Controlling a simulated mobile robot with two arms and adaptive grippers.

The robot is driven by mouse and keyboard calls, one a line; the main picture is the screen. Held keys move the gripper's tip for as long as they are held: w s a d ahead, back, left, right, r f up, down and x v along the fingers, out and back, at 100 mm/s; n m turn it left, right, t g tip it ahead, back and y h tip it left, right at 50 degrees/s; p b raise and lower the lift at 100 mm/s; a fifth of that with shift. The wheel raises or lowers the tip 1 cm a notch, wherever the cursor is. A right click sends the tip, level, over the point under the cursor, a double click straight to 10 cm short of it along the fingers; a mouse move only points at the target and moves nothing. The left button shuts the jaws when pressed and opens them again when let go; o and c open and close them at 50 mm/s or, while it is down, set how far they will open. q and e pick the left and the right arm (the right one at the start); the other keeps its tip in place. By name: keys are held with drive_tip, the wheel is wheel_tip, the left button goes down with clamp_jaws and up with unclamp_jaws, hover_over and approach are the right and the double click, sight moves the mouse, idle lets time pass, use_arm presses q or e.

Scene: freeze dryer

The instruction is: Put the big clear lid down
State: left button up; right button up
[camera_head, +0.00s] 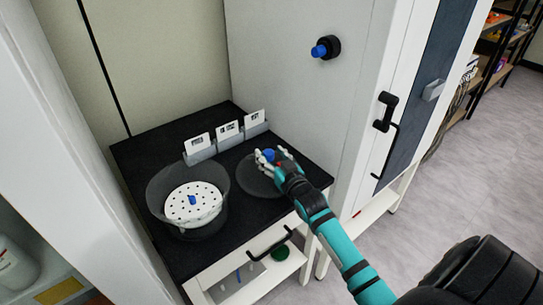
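The big clear lid (254,181) is a see-through grey disc with a blue knob (268,155) on top. It is level over the right part of the black tabletop, at or very close to the surface; I cannot tell if it touches. My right gripper (271,157) reaches in from the lower right, its pale fingers on both sides of the knob and apparently closed on it. The fingers and wrist hide part of the knob and the lid's right side. My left gripper is out of view.
A clear round vessel (158,188) with a white perforated disc (193,203) stands to the left of the lid. White cards in grey holders (201,155) line the back. A tall white cabinet (290,65) rises behind. Bare black tabletop (235,222) lies in front.

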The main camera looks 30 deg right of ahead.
drive_tip(key=s+a, duration=0.1)
drive_tip(key=s, duration=1.1)
drive_tip(key=shift+a+r+b, duration=0.3)
drive_tip(key=shift+r, duration=0.05)
drive_tip(key=shift+w, duration=0.1)
